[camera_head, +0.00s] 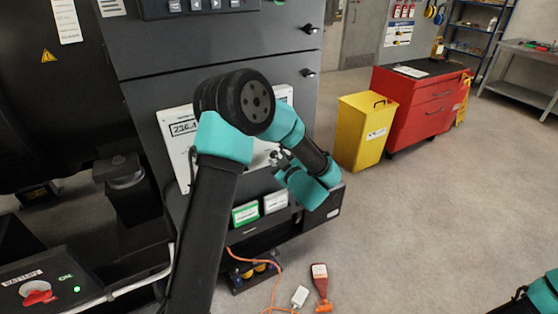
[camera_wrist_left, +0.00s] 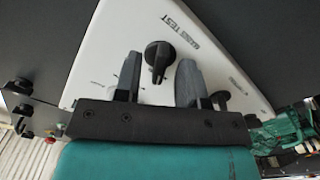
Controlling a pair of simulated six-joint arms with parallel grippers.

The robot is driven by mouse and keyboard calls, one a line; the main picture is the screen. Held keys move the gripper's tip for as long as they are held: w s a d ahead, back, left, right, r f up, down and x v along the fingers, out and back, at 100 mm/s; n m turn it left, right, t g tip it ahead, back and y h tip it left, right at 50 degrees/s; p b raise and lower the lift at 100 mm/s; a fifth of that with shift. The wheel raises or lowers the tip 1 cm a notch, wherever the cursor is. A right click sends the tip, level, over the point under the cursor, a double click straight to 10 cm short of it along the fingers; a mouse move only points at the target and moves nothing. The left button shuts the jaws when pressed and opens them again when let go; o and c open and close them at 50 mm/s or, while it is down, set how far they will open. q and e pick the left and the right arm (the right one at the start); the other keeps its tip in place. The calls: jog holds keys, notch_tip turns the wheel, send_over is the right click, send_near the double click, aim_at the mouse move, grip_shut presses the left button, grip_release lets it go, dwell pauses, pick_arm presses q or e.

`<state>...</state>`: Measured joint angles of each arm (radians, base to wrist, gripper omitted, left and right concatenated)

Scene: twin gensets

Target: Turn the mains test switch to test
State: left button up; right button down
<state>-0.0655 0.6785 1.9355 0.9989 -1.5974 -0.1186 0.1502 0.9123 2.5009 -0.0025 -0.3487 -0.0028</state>
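In the left wrist view the mains test switch (camera_wrist_left: 158,56) is a black rotary knob on a white panel (camera_wrist_left: 190,20). Printing that looks like "MAINS TEST" runs beside it, slanted. The knob's narrow end points down in this view. My left gripper (camera_wrist_left: 160,64) is open, with one finger on each side of the knob. A gap shows between the knob and each finger. In the head view my left arm covers the switch and most of the white panel (camera_head: 178,128). Only part of my right arm shows at the lower right corner, and its fingers cannot be made out.
A yellow bin (camera_head: 362,135) and red tool chest (camera_head: 420,100) stand right. A red handheld device (camera_head: 321,285) lies on the floor.

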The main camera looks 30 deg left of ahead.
pick_arm(q)
jog(key=shift+c, duration=0.3)
grip_shut()
jog(key=shift+m, duration=0.3)
jog(key=m, duration=1.1)
dwell(0.4)
jog(key=shift+m, duration=0.3)
jog(key=shift+o, duration=0.3)
grip_release()
jog(key=shift+d, duration=0.1)
